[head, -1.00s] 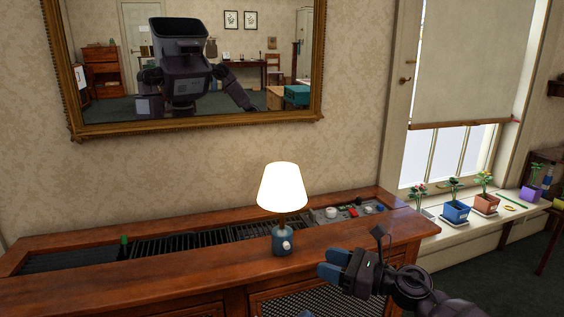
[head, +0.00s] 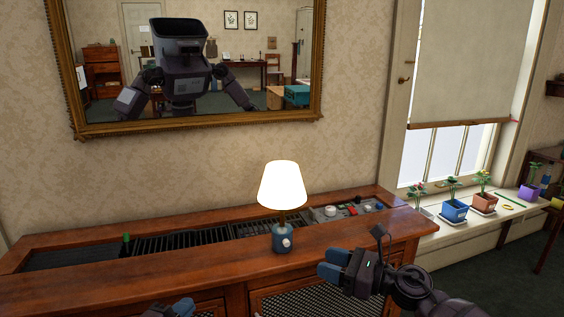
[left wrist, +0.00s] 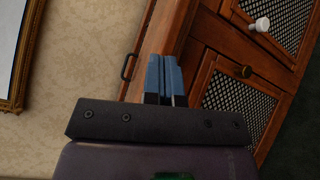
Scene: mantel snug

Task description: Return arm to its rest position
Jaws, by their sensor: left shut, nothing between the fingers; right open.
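My left gripper (head: 172,309) shows at the bottom edge of the head view, low in front of the wooden cabinet (head: 150,279). In the left wrist view its blue fingers (left wrist: 164,78) are pressed together with nothing between them, in front of the cabinet's wood (left wrist: 190,58). Most of the left arm is out of the head view. My right gripper (head: 335,264) is open and empty, in front of the cabinet's right part, its fingers pointing left. It touches nothing that I can see.
A lit lamp (head: 282,187) stands on the cabinet's front ledge. A control panel (head: 343,211) and dark grilles (head: 180,243) are set into the top. A gilt mirror (head: 200,127) hangs above. Potted plants (head: 484,203) line the window sill at right. Mesh doors (head: 310,302) face me.

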